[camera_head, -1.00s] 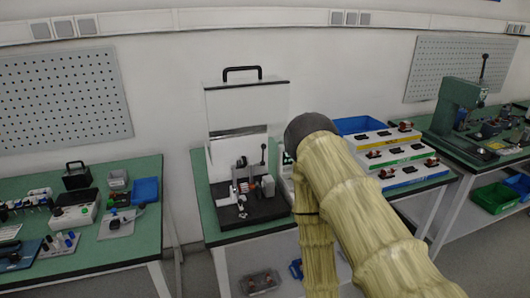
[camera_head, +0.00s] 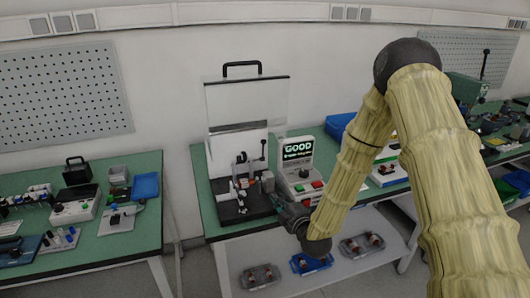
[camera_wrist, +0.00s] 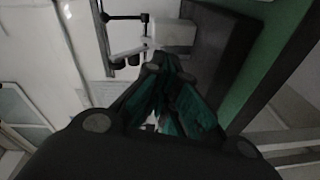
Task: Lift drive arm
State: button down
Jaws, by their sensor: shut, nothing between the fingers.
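The test fixture stands on the green bench, with a black base (camera_head: 232,213), a raised clear cover (camera_head: 248,103) with a black handle, and small posts and clamps. A dark lever with a round knob (camera_head: 263,143) stands upright by a grey block (camera_head: 268,182) at the fixture's right; which part is the drive arm I cannot tell for certain. My gripper (camera_head: 280,204) is shut and empty, low at the fixture's front right, apart from the lever knob. In the wrist view its closed fingers (camera_wrist: 159,68) point toward a pale block (camera_wrist: 172,33) and a dark rod (camera_wrist: 124,17).
A tester (camera_head: 300,174) with a screen reading "GOOD" and red and green buttons stands right of the fixture. Stepped racks and a blue bin (camera_head: 338,124) are farther right. Trays (camera_head: 260,277) lie on the lower shelf. Another bench (camera_head: 130,249) is at the left.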

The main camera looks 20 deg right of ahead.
jog(key=w+d+r+n+t, duration=0.2)
jog(key=w+r+n+t, duration=0.15)
jog(key=r, duration=0.45)
jog(key=shift+m+g, duration=0.45)
jog(key=p+x, duration=0.4)
jog(key=x, duration=0.9)
jog(key=shift+a+r+p, duration=0.1)
jog(key=shift+r+p, duration=0.05)
jog(key=shift+p, duration=0.2)
jog(key=shift+w+a, duration=0.1)
jog(key=shift+w, duration=0.2)
jog(key=shift+a, duration=0.1)
